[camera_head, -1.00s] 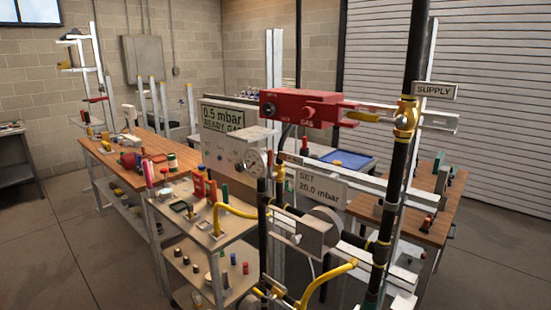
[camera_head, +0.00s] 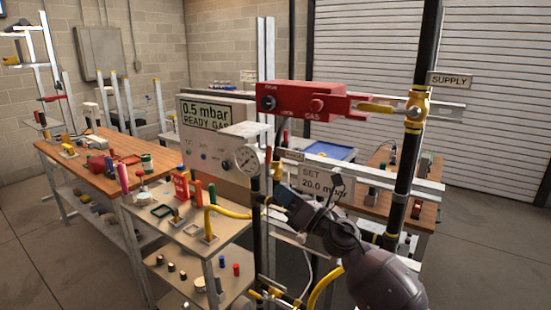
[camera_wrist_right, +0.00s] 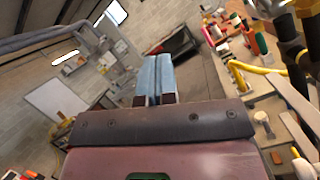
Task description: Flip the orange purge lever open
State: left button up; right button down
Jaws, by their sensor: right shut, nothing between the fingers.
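My right gripper (camera_head: 283,195) reaches in from the lower right in the head view, its fingers close to the black gas pipe below the round gauge (camera_head: 247,159). In the right wrist view its blue fingertips (camera_wrist_right: 154,80) are together with nothing between them. A small orange-red part (camera_head: 277,172) shows just above the fingers, beside the pipe and near a small white tag (camera_head: 293,155). I cannot tell for sure that it is the purge lever, or whether fingers touch it. My right arm hides the regulator area behind it. My left gripper is not in view.
A red gas valve box (camera_head: 310,102) and a yellow-handled supply valve (camera_head: 417,105) stand above my arm. A "SET 20.0 mbar" sign (camera_head: 325,184) is right behind the gripper. A yellow hose (camera_head: 228,212) bends over the tool shelf at left.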

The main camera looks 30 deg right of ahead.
notch_tip(320, 180, up, 4)
jog(key=w+n+g+y, duration=0.1)
jog(key=w+n+g, duration=0.1)
jog(key=n, duration=0.6)
jog(key=n+g+h, duration=0.3)
jog(key=n+h, duration=0.4)
jog(key=n, duration=0.6)
send_near(270, 156)
jog(key=p+x, duration=0.1)
jog(key=x, duration=0.5)
jog(key=shift+r+p, duration=0.1)
jog(key=shift+p, duration=0.25)
jog(key=shift+w+f, duration=0.2)
jog(key=shift+w, duration=0.35)
jog(key=shift+n, duration=0.3)
